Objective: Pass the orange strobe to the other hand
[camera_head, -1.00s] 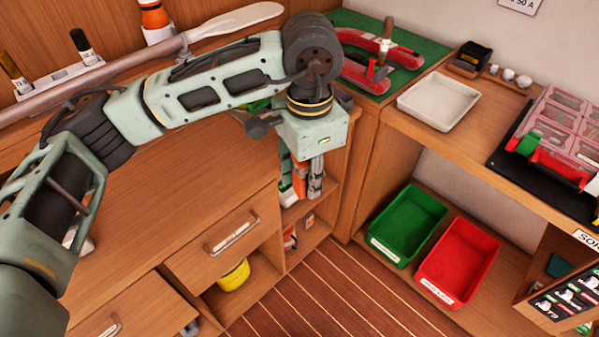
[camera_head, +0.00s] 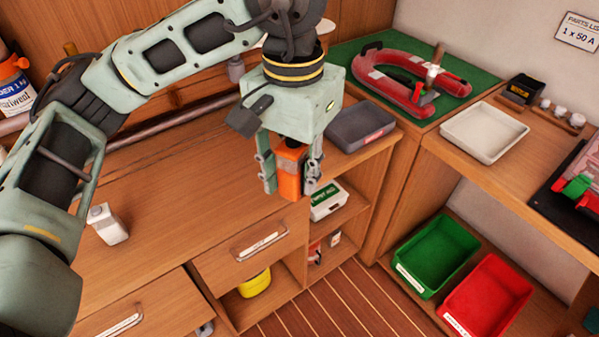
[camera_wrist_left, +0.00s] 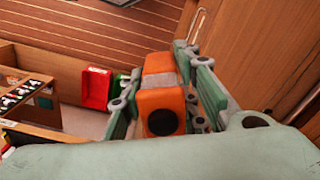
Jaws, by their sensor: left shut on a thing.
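The orange strobe (camera_head: 290,172) is a small orange block, held between the fingers of my left gripper (camera_head: 290,178). The gripper points down, and the strobe appears to hang over the front edge of the wooden counter. In the left wrist view the strobe (camera_wrist_left: 161,105) shows a grey band and a round black spot, with the green finger links of the left gripper (camera_wrist_left: 165,95) on both sides of it. My right gripper is in neither view.
A grey tray (camera_head: 361,126) sits on the counter behind the gripper. A small white device (camera_head: 107,224) stands at left. The counter (camera_head: 185,190) between is clear. Green (camera_head: 437,255) and red (camera_head: 487,297) bins stand on the lower right shelf. A white tray (camera_head: 484,133) lies on the right counter.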

